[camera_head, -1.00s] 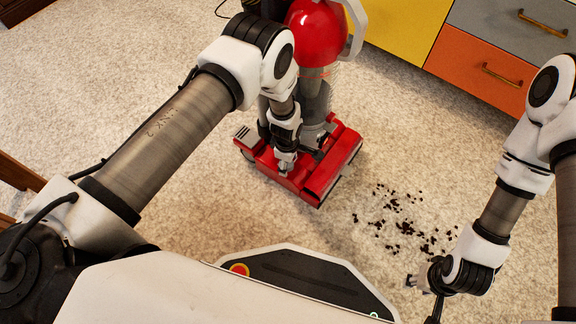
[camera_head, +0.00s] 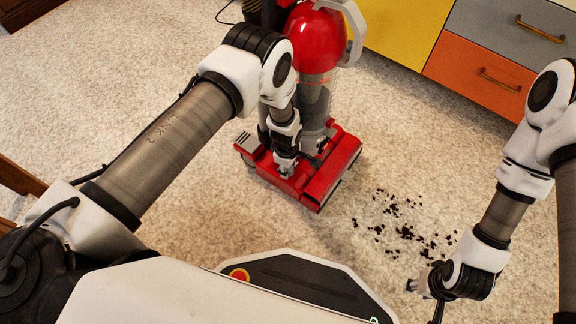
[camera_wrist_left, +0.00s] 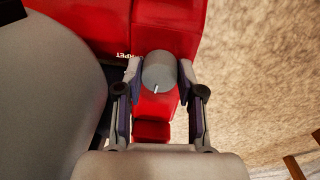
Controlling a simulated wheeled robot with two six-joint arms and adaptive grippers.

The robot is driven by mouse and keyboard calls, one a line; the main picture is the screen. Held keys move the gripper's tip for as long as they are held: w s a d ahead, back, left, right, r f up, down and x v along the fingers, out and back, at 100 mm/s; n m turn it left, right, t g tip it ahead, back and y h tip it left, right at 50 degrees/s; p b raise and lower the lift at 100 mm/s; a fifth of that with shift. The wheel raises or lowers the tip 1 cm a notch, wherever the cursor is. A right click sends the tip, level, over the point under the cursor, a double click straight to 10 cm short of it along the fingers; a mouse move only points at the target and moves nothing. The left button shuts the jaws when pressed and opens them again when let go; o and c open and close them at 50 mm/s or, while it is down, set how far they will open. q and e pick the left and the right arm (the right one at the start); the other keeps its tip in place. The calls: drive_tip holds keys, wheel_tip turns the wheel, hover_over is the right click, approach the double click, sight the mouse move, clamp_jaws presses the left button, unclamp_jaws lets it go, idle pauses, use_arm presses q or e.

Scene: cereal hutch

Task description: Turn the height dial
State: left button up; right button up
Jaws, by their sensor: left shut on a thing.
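The height dial (camera_wrist_left: 159,72) is a round grey knob with a white pointer line, on the red vacuum head, in the left wrist view. The pointer aims down and slightly left in that picture. My left gripper (camera_wrist_left: 160,78) is shut on the dial, one finger at each side. In the head view my left gripper (camera_head: 286,170) reaches down onto the red vacuum cleaner head (camera_head: 333,172), and hides the dial there. Part of the lettering "CARPET" shows beside the dial. My right gripper (camera_head: 412,287) is at the lower right, away from the vacuum; its finger opening is unclear.
The vacuum's red canister (camera_head: 316,38) stands upright behind the head. Dark crumbs (camera_head: 405,232) lie scattered on the beige carpet (camera_head: 440,140) to its right. A cabinet with an orange drawer (camera_head: 480,75) stands at the back right.

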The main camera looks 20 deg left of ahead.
use_arm(q)
drive_tip(key=m+p, duration=0.3)
drive_tip(key=m, duration=0.2)
drive_tip(key=shift+r+m, duration=0.1)
drive_tip(key=shift+m, duration=0.3)
drive_tip(key=m+p, duration=0.1)
drive_tip(key=m, duration=0.1)
drive_tip(key=shift+m, duration=0.3)
drive_tip(key=shift+a+m+p, duration=0.1)
drive_tip(key=shift+m+p, duration=0.2)
drive_tip(key=shift+m, duration=1)
drive_tip(key=o, duration=1.1)
drive_tip(key=shift+o, duration=0.2)
wheel_tip(320, 180, up, 12)
drive_tip(key=shift+a, duration=0.25)
